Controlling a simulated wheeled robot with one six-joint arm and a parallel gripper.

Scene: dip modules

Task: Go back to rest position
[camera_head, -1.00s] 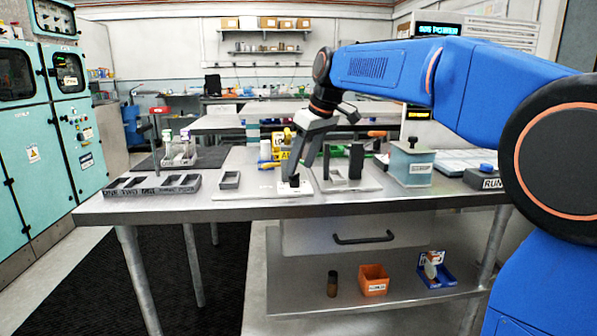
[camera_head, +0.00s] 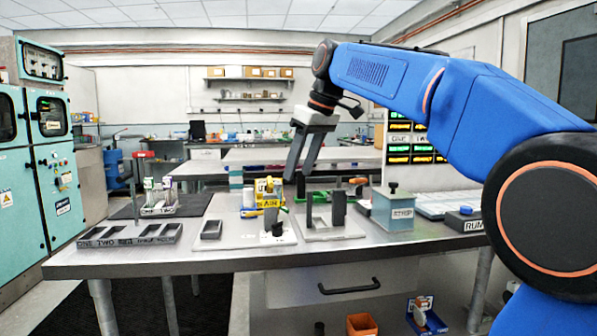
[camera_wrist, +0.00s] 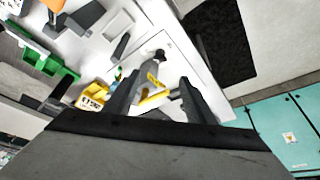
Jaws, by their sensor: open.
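My gripper (camera_head: 299,178) is raised above the workbench (camera_head: 130,262), its fingers pointing down and apart with nothing between them. Below it, a small dark piece (camera_head: 278,229) stands on a white board (camera_head: 262,238). In the wrist view the open fingers (camera_wrist: 158,92) frame the white board, with a dark-topped piece (camera_wrist: 160,54) on it and a yellow item (camera_wrist: 153,98) seen between them.
A dark slotted tray (camera_head: 128,236) lies at the bench's left. A dark upright fixture (camera_head: 338,212) and a teal-grey box (camera_head: 393,212) stand to the right. A yellow bin (camera_head: 268,192) is behind. An orange bin (camera_head: 361,325) is below the bench.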

